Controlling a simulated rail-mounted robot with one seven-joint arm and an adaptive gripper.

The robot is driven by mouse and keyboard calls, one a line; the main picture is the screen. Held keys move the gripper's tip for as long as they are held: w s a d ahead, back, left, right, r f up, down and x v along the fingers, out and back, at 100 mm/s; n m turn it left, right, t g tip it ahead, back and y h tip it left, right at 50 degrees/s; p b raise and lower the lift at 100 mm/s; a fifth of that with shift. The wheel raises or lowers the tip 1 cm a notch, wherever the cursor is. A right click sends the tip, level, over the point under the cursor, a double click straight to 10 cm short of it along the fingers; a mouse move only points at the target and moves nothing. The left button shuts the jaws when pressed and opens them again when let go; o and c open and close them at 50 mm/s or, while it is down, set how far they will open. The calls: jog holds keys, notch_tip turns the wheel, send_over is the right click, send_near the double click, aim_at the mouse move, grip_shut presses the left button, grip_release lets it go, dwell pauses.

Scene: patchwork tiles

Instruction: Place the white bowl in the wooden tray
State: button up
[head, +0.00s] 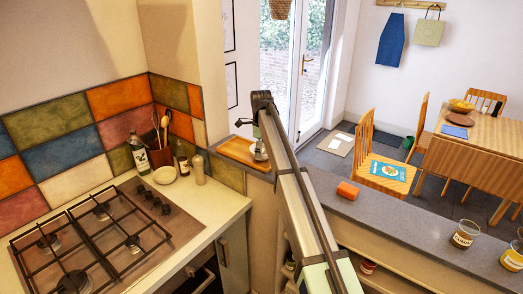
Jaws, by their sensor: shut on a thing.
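The wooden tray (236,150) lies on the grey ledge behind the hob counter, near the wall corner. My arm reaches out to it, and my gripper (257,142) is over its right end, partly hidden behind my own arm. My gripper is shut on a small white bowl (260,154), which shows just below it at the tray's right side. The bowl looks tilted. The picture is too small to tell whether it touches the tray.
A cream bowl (164,175) stands on the counter beside bottles (139,154) and a utensil pot (160,157). A gas hob (95,240) fills the left.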

jog(key=shift+f, duration=0.15)
jog(key=o, duration=0.9)
notch_tip(320, 180, up, 12)
jog(key=b, duration=0.4)
jog(key=shift+s, duration=0.1)
